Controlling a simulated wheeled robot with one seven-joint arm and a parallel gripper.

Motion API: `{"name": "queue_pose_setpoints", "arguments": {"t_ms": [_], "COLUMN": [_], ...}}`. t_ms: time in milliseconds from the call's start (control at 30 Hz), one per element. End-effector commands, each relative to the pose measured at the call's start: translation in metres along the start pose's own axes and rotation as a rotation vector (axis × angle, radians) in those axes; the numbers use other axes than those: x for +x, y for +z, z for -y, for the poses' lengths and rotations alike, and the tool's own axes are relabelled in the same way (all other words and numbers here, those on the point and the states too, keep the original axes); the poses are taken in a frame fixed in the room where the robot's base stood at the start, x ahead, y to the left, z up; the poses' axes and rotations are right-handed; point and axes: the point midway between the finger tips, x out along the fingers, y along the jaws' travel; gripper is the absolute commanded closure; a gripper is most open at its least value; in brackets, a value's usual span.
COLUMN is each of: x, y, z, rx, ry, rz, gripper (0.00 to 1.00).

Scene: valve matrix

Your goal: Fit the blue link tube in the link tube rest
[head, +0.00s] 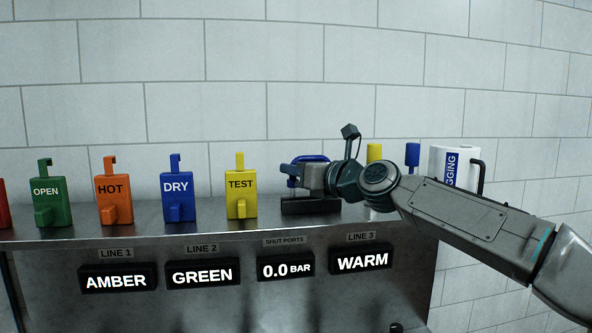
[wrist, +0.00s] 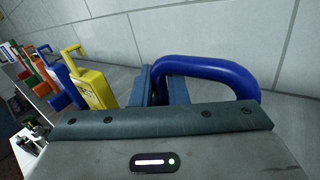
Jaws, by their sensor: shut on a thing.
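The blue link tube (wrist: 222,69) is a bent tube that shows in the wrist view, with one end between my gripper's fingers (wrist: 163,88). My gripper is shut on it. In the head view my gripper (head: 300,175) is over the steel shelf, right of the yellow TEST valve, and part of the blue tube (head: 311,158) shows behind it. A dark low block (head: 310,206) lies on the shelf under my gripper; it looks like the link tube rest. My gripper hides much of the tube, and I cannot tell whether the tube touches the block.
The yellow TEST valve (head: 241,195) stands close left of my gripper, then the blue DRY (head: 177,190), orange HOT (head: 113,195) and green OPEN valves (head: 50,198). Right, behind my arm, are a yellow piece (head: 374,152), a blue piece (head: 412,155) and a white container (head: 440,158).

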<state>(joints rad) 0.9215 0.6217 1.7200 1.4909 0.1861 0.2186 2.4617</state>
Motion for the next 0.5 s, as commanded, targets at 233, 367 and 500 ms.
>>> {"name": "queue_pose_setpoints", "arguments": {"t_ms": [233,367,500], "x": [0.0,0.0,0.0], "y": [-0.007,-0.011,-0.014], "z": [0.001,0.001,0.002], "rx": [0.0,-0.001,0.0], "ry": [0.0,-0.001,-0.001], "rz": [0.0,0.0,0.0], "gripper": [1.0,1.0,1.0]}}
